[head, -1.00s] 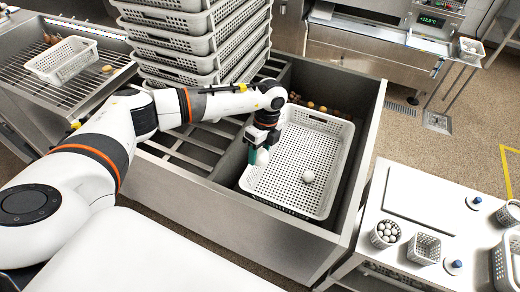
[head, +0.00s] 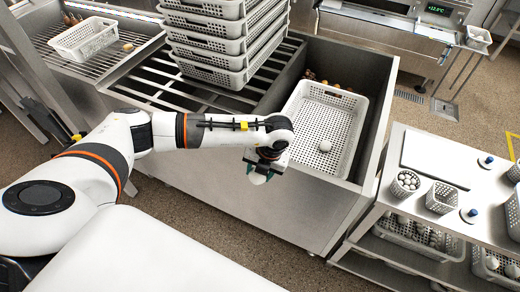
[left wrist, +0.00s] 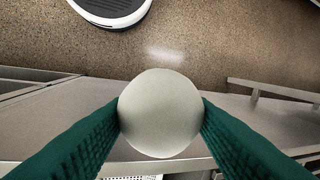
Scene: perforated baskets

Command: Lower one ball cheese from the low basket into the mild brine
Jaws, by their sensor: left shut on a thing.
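My left gripper (head: 258,172) is shut on a pale ball cheese (head: 258,179), held in front of the steel trough, outside it. In the left wrist view the ball cheese (left wrist: 160,112) sits between two green fingers, with floor and steel edges beyond. A white perforated basket (head: 318,112) stands in the trough with one other white ball (head: 325,146) on its floor. I cannot tell which vessel holds the mild brine. My right gripper is not in view.
Stacked grey baskets (head: 210,48) stand on the slatted rack at the back. Another white basket (head: 85,38) is at the far left. A steel table (head: 420,210) at the right carries small perforated cups, with baskets of balls on its lower shelf. Brown floor lies in front of the trough.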

